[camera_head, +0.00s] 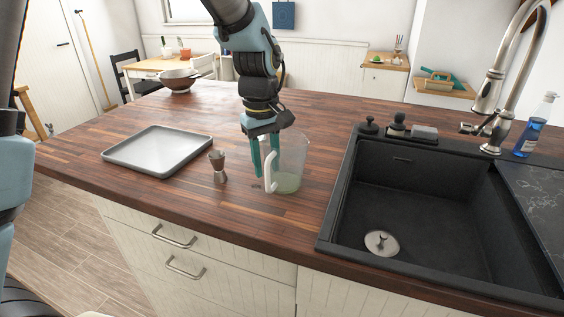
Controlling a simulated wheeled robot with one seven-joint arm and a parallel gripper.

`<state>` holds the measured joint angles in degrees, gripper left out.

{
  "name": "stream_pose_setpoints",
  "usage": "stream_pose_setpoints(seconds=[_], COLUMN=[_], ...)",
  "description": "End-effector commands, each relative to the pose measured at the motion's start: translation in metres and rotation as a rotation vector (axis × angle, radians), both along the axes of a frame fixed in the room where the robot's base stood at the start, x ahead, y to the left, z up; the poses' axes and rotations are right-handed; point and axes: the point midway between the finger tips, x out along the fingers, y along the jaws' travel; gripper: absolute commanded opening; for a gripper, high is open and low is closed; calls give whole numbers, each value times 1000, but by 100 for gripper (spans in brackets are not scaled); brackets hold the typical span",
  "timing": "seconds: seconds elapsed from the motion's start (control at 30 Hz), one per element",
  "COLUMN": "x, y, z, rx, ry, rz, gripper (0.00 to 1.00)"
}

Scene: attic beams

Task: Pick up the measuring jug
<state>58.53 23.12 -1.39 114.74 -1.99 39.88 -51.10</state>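The measuring jug (291,163) is a clear, see-through jug with a white handle on its left side and a pale greenish base. It stands upright on the wooden worktop, left of the sink. My gripper (265,158) points down at the jug's handle side. Its two teal fingers are apart, one left of the handle and the other at or behind the handle and jug wall. The handle partly hides the fingers' lower part, and I cannot tell whether they touch it.
A metal jigger (218,166) stands close left of my gripper. A grey tray (157,149) lies farther left, and a bowl (179,80) stands at the back. The dark sink (420,205), tap (496,100) and blue bottle (532,130) are right. Worktop behind the jug is clear.

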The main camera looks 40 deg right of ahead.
Motion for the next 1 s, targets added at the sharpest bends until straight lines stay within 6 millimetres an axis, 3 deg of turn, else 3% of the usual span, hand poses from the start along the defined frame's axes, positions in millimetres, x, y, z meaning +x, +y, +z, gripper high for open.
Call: stream_pose_setpoints(seconds=[0.3, 0.63, 1.0], x=[0, 0, 0], y=[0, 0, 0], z=[-5, -5, -5], rx=[-1, -1, -1], ry=[-1, -1, -1], rz=[0, 0, 0], gripper=[38, 0, 0])
